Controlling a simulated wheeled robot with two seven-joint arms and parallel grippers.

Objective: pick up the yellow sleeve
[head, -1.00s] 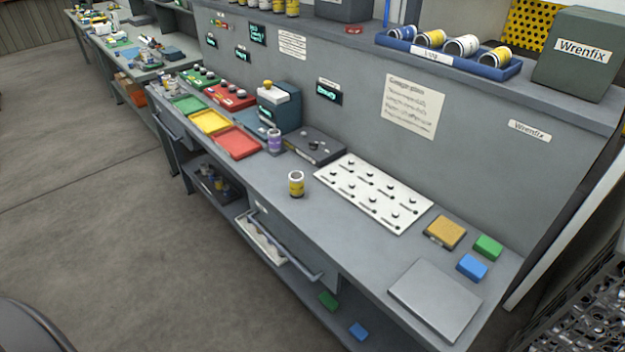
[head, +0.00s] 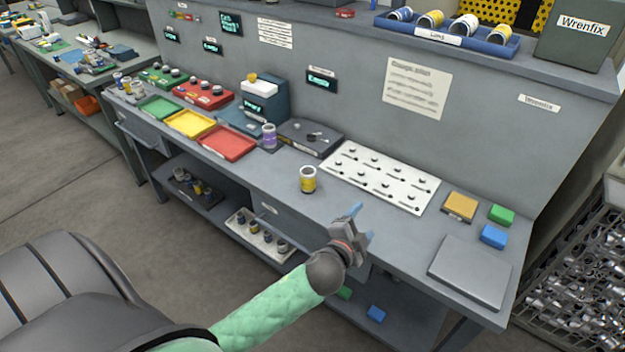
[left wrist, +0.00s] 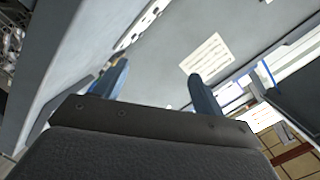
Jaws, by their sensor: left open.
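The yellow sleeve (head: 308,179) stands upright on the grey bench, left of the white pegged board; it has a yellow band and a pale rim. My left gripper (head: 356,227) is just right of the sleeve and nearer the bench's front edge in the head view, apart from it. Its blue fingers are spread with nothing between them. The left wrist view shows both fingers (left wrist: 155,85) apart, with the bench's back panel beyond; the sleeve is not seen there. My right gripper is not in view.
The white pegged board (head: 379,178) lies right of the sleeve. A purple-banded sleeve (head: 269,136) and a red tray (head: 229,143) stand to the left. A grey plate (head: 469,271) lies at the right end. Bare bench surrounds the sleeve.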

